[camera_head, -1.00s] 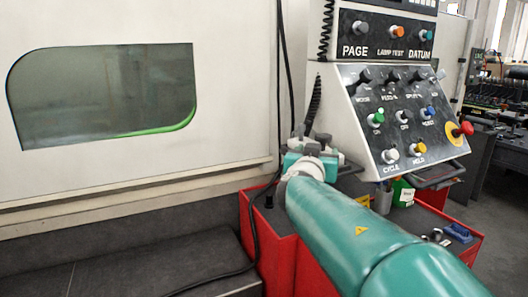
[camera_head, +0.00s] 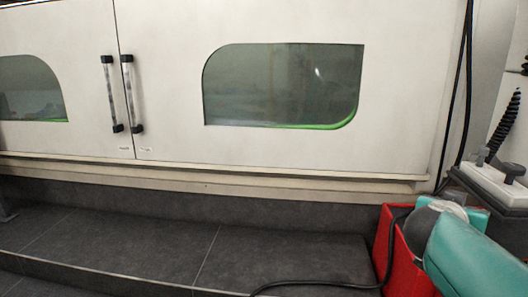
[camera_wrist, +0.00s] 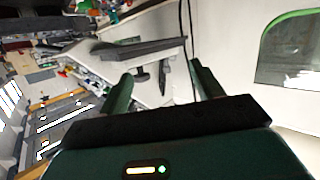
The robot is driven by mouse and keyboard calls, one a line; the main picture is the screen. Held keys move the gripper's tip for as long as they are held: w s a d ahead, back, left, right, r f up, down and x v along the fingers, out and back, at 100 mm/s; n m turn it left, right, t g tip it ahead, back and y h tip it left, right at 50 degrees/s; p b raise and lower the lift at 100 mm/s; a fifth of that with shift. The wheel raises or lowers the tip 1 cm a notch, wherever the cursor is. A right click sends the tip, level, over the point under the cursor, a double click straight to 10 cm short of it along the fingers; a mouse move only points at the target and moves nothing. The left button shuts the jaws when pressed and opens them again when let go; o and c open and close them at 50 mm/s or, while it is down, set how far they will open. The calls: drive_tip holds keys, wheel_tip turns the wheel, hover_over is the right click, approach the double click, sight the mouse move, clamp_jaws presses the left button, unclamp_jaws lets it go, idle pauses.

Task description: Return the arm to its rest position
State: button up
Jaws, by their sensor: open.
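My gripper (camera_wrist: 160,72) shows in the wrist view as two green fingers standing apart above a dark crossbar. It is open, and nothing is between the fingers. In the head view my teal arm (camera_head: 478,262) reaches in from the lower right corner, above and beside a red cabinet. My fingers cannot be made out in the head view. The control panel (camera_wrist: 110,68) appears tilted on its side beyond the fingers in the wrist view. Only a small part of the panel (camera_head: 492,183) shows at the right edge of the head view.
The white machine (camera_head: 170,60) has two doors with upright handles (camera_head: 129,95) and a window (camera_head: 283,86). A dark step (camera_head: 110,240) runs along its foot. The red cabinet (camera_head: 388,245) stands close to my arm, with a black cable (camera_head: 320,284) lying beside it.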

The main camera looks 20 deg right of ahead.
drive_tip(key=a+f+n+y, duration=0.4)
drive_tip(key=a+f, duration=0.1)
drive_tip(key=a, duration=0.7)
drive_tip(key=a+f+n+y, duration=0.4)
drive_tip(key=a+f+y, duration=0.1)
drive_tip(key=a, duration=0.7)
drive_tip(key=a+f+n+y, duration=0.4)
drive_tip(key=a+f+y, duration=0.1)
drive_tip(key=a, duration=0.8)
drive_tip(key=shift+w+f+n, duration=0.15)
drive_tip(key=shift+f+n, duration=0.15)
